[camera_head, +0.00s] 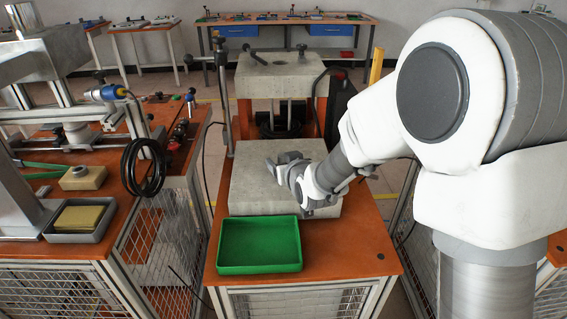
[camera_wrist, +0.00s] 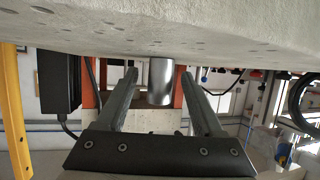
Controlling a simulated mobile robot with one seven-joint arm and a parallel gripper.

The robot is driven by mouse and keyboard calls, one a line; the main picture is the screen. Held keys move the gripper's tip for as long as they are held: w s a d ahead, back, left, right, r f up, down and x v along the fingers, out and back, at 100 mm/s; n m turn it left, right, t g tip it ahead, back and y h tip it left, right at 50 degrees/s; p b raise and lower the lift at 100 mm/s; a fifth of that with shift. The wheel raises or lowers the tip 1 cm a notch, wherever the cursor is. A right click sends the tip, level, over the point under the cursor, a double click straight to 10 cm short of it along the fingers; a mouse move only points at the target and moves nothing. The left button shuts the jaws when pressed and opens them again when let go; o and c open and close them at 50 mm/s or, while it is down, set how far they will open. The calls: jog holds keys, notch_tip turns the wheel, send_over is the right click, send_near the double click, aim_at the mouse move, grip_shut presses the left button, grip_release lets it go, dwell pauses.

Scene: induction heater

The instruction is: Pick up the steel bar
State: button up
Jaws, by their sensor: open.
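The steel bar (camera_wrist: 161,82) is a short, shiny grey cylinder in the wrist view, which appears upside down. One end meets the pale concrete slab (camera_wrist: 150,28) at the top of that picture, so the bar seems to stand upright on it. My gripper (camera_wrist: 159,76) is open, with one finger on each side of the bar in the picture. I cannot tell whether the bar is fully between the fingertips or a little beyond them. In the head view my gripper (camera_head: 280,168) is low over the slab (camera_head: 250,188), and I cannot make out the bar there.
A green tray (camera_head: 259,245) lies in front of the slab on the orange table (camera_head: 345,245). Behind stands the heater press with a concrete top block (camera_head: 270,80). A cluttered bench with a black cable coil (camera_head: 145,168) is at left.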

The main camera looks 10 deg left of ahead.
grip_shut()
dwell(0.3)
jog(key=shift+r, duration=0.1)
notch_tip(320, 180, up, 4)
jog(key=shift+r+p, duration=0.1)
jog(key=shift+p, duration=0.45)
jog(key=w+d+r+p, duration=0.3)
jog(key=d+r, duration=0.3)
jog(key=d, duration=0.4)
jog(key=shift+w+d+r+p, duration=0.3)
jog(key=shift+w+d+r, duration=0.05)
jog(key=shift+w, duration=0.4)
